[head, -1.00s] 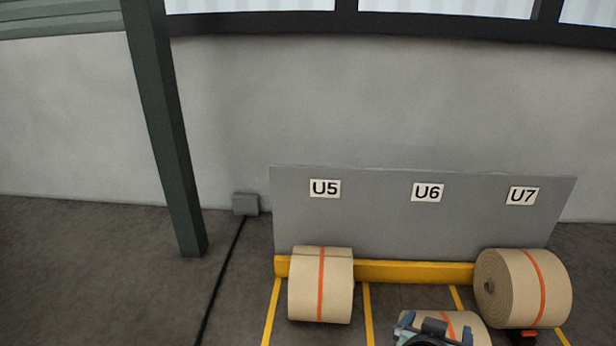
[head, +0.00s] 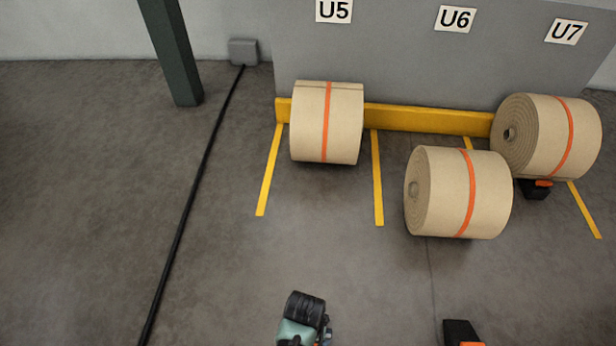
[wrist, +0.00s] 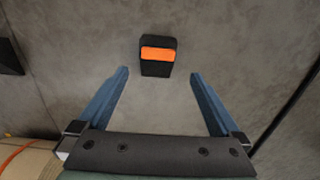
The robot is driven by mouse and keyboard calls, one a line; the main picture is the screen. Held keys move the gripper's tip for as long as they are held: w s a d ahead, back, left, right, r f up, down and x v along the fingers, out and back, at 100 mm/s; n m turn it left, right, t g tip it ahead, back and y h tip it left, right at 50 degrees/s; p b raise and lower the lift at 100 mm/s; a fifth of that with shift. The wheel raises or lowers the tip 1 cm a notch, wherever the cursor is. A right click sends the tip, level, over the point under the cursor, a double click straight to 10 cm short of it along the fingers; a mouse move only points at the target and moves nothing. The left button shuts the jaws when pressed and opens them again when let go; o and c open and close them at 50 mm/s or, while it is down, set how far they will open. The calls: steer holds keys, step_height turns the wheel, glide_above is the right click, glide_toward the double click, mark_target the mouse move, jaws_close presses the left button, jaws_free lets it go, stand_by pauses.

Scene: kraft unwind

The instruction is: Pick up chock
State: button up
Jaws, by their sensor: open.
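A black chock with an orange top (wrist: 158,56) lies on the floor in the wrist view, upper middle. My gripper (wrist: 159,74) is open, with its two blue fingers apart and nothing between them. The chock shows between and just beyond the fingertips; I cannot tell the height gap. In the head view I see the end of my arm at the bottom, but not the fingers. A second black and orange chock (head: 460,332) is cut by the bottom edge there. A third chock (head: 537,189) sits against the U7 roll.
Paper rolls with orange straps stand at U5 (head: 327,122), U6 (head: 450,195) and U7 (head: 548,137). A yellow rail (head: 420,118) runs behind them. A black cable (head: 195,195) crosses the floor at left.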

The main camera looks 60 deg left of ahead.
step_height(320, 180, down, 6)
steer(key=b, duration=0.4)
steer(key=shift+w+f, duration=0.1)
steer(key=shift+f, duration=0.15)
steer(key=f+b, duration=0.1)
steer(key=b, duration=0.1)
steer(key=f+b, duration=0.1)
steer(key=f, duration=0.1)
steer(key=f+b, duration=0.2)
steer(key=shift+w+a+f+b, duration=0.1)
steer(key=shift+w+a+b, duration=0.05)
steer(key=shift+w+b, duration=0.15)
steer(key=c, duration=1.3)
steer(key=shift+c, duration=0.5)
steer(key=shift+r, duration=0.25)
